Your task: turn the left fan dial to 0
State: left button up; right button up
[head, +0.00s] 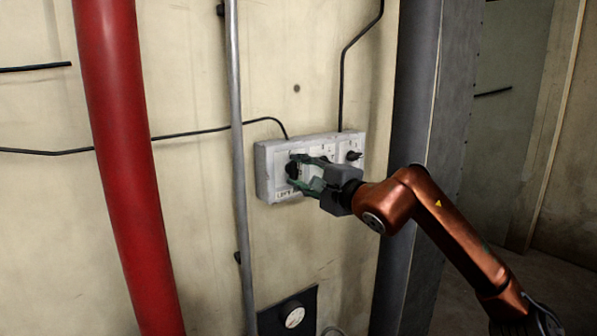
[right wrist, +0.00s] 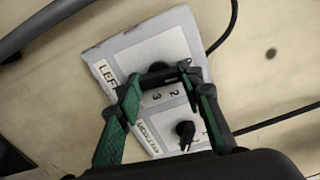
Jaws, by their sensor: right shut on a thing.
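A white control box (head: 263,180) is fixed on the wall and carries several black dials. The left fan dial (head: 292,170) is at the box's left end, above a label that starts with "LEFT". My right gripper (head: 299,171) reaches in from the right and is shut on this dial. In the right wrist view, the dial (right wrist: 158,67) shows dark between and beyond the green fingers (right wrist: 160,82), with the numbers 2 and 3 beside it. The dial's pointer is largely hidden, so its setting cannot be told. My left gripper is not in view.
Another dial (head: 353,155) sits at the box's right end; a neighbouring dial (right wrist: 186,130) shows in the right wrist view. A grey conduit (head: 238,150) and a red pipe (head: 120,150) run down the wall at left. A gauge (head: 293,316) is below.

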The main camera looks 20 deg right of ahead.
jog(key=shift+n, duration=0.7)
jog(key=o, duration=1.2)
jog(key=shift+c, duration=0.2)
jog(key=shift+s+d, duration=0.1)
jog(key=shift+s, duration=0.15)
jog(key=v, duration=1.1)
jog(key=shift+s, duration=0.3)
